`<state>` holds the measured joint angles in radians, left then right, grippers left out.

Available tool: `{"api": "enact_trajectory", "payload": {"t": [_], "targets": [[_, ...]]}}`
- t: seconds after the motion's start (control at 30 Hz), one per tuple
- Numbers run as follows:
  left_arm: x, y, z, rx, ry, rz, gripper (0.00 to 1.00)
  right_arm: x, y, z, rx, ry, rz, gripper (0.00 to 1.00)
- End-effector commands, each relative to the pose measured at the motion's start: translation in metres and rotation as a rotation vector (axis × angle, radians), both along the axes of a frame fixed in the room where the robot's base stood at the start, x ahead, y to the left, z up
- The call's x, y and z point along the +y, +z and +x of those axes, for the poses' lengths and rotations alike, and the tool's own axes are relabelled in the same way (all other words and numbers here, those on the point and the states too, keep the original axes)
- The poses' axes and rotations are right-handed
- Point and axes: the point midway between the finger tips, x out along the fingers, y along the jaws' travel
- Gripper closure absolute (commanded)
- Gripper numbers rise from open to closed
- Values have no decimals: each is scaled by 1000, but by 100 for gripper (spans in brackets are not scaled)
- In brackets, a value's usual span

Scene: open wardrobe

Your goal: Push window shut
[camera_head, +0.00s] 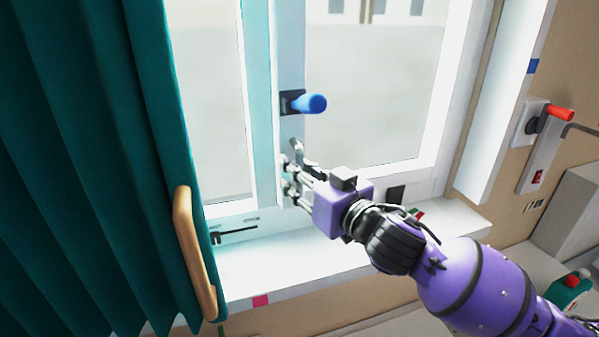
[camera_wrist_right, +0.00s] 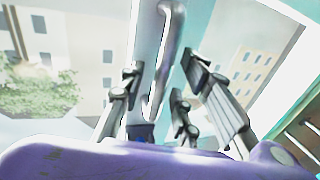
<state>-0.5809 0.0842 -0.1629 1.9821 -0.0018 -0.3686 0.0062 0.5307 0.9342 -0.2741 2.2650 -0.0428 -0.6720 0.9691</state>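The window (camera_head: 375,85) has a pale frame, with a blue handle (camera_head: 311,103) on its upright post. My right gripper (camera_head: 291,172) is in front of this post, a little below the blue handle. In the right wrist view, the fingers of my right gripper (camera_wrist_right: 162,82) are spread apart, with a pale upright bar (camera_wrist_right: 150,60) showing between them. I cannot tell whether the fingers touch the frame. How far the window stands open is not clear. My left gripper is not in view.
A green curtain (camera_head: 80,150) hangs at the left, beside a curved wooden handle (camera_head: 194,250). The white sill (camera_head: 290,277) runs below the window. At the right are a red-handled fitting (camera_head: 560,112) and a grey box (camera_head: 575,210).

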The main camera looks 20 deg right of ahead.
Motion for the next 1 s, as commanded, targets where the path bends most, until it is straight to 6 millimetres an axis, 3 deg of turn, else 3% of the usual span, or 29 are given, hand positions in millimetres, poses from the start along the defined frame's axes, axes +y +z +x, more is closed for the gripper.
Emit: {"api": "enact_trajectory", "payload": {"t": [0.5, 1.0], "targets": [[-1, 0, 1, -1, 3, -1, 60, -22, -1, -64, 2, -1, 0, 69], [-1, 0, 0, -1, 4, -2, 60, -23, 0, -69, 0, 0, 0, 69]]}}
